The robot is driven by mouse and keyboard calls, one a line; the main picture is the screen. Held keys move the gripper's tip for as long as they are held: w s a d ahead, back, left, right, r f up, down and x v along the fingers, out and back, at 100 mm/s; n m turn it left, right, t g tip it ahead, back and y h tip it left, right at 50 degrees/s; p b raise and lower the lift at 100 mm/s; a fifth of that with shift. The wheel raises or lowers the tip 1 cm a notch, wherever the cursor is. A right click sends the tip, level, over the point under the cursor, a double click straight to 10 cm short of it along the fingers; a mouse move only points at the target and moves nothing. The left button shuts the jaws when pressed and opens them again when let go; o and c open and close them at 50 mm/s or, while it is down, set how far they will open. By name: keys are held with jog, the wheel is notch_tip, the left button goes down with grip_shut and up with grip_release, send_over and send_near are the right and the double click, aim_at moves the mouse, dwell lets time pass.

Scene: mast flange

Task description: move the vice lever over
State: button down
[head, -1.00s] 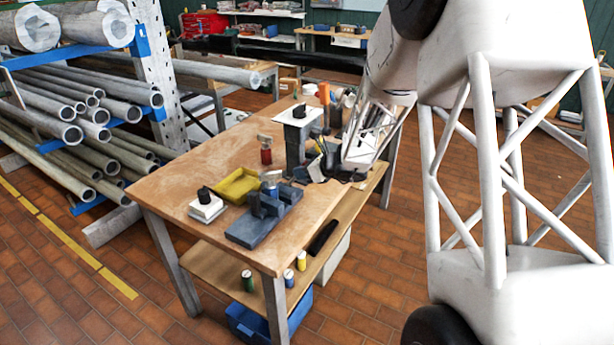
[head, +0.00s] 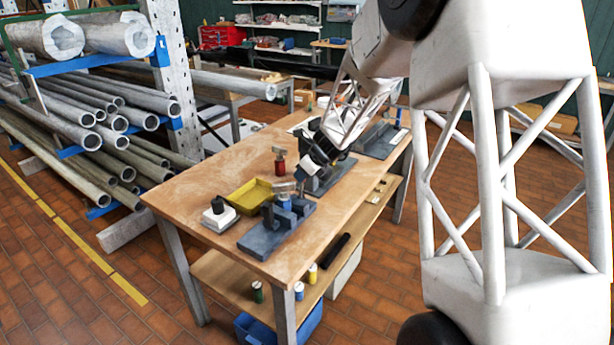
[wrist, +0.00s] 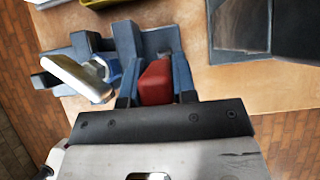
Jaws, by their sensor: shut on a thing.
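The blue-grey vice (head: 275,236) stands at the near end of the wooden bench, with a silver bar (head: 283,187) on top. The wrist view shows a blue-grey body (wrist: 125,42) and a pale silver bar (wrist: 75,76) to the left of my fingers. My gripper (wrist: 155,88) is shut on a red block-like piece (wrist: 156,80), a finger on each side. Whether this piece is the lever's grip cannot be told. In the head view my dark gripper (head: 308,166) is low over the bench, right of and beyond the vice; its fingertips are hard to make out.
A yellow tray (head: 246,194) and a white block with a black knob (head: 219,216) are left of the vice. A small red upright object with a silver top (head: 280,165) stands behind. The bench (head: 210,175) is clear at left. A pipe rack (head: 165,75) stands further left.

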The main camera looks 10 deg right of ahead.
jog(key=shift+w+a+g+h, duration=0.4)
jog(key=shift+w, duration=0.05)
jog(key=shift+r, duration=0.1)
dwell(0.4)
jog(key=c, duration=0.9)
grip_release()
jog(key=shift+v, duration=3.85)
